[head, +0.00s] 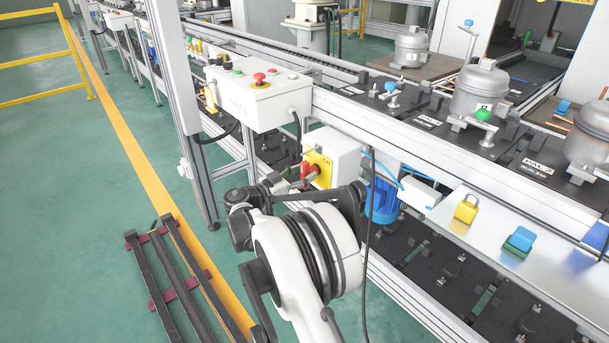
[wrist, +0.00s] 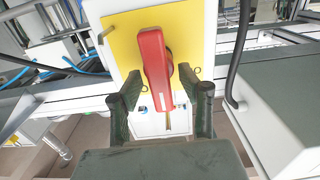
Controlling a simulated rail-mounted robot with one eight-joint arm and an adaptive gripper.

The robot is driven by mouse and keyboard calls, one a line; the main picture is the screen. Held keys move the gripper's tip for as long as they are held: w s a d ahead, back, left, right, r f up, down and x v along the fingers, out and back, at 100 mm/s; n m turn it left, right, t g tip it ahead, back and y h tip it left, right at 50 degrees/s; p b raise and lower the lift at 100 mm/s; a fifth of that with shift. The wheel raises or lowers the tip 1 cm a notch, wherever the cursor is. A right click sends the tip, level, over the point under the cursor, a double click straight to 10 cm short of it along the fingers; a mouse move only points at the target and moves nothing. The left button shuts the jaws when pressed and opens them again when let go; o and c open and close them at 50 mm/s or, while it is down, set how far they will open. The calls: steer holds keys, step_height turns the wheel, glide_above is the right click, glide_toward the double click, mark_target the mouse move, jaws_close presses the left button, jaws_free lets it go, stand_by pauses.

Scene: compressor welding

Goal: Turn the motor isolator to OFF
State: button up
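The motor isolator is a white box (head: 345,153) with a yellow plate (head: 322,170) and a red rotary handle (head: 309,171), mounted on the conveyor frame. In the wrist view the red handle (wrist: 155,68) runs nearly upright in the picture, tilted slightly, over the yellow plate (wrist: 190,40). My gripper (wrist: 163,98) is open, one dark finger on each side of the handle's lower end, with visible gaps to it. In the head view my gripper (head: 296,184) is right at the handle and partly hides it. The ON/OFF markings are not readable.
A white control box (head: 258,98) with a red emergency button sits above left of the isolator. A blue motor (head: 382,200) is to its right. A yellow padlock (head: 466,209) and a blue-green one (head: 519,242) lie on a metal shelf. A black cable hangs beside the isolator.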

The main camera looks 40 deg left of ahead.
steer(key=shift+w, duration=0.1)
steer(key=shift+c, duration=0.5)
steer(key=c, duration=0.8)
steer(key=shift+o, duration=0.2)
steer(key=shift+n, duration=0.3)
steer(key=n+b, duration=0.1)
steer(key=n, duration=0.2)
steer(key=shift+a+f+n, duration=0.1)
steer(key=shift+a+n, duration=0.05)
steer(key=shift+n, duration=0.25)
steer(key=n+b, duration=0.1)
steer(key=n, duration=0.3)
steer(key=shift+a+f, duration=0.1)
steer(key=shift+a, duration=0.05)
steer(key=n, duration=0.2)
steer(key=n+b, duration=0.1)
steer(key=n, duration=0.2)
steer(key=shift+a+f, duration=0.1)
steer(key=shift+f, duration=0.1)
steer(key=shift+f+n+b, duration=0.15)
steer(key=shift+n+b, duration=0.2)
steer(key=shift+n, duration=1.85)
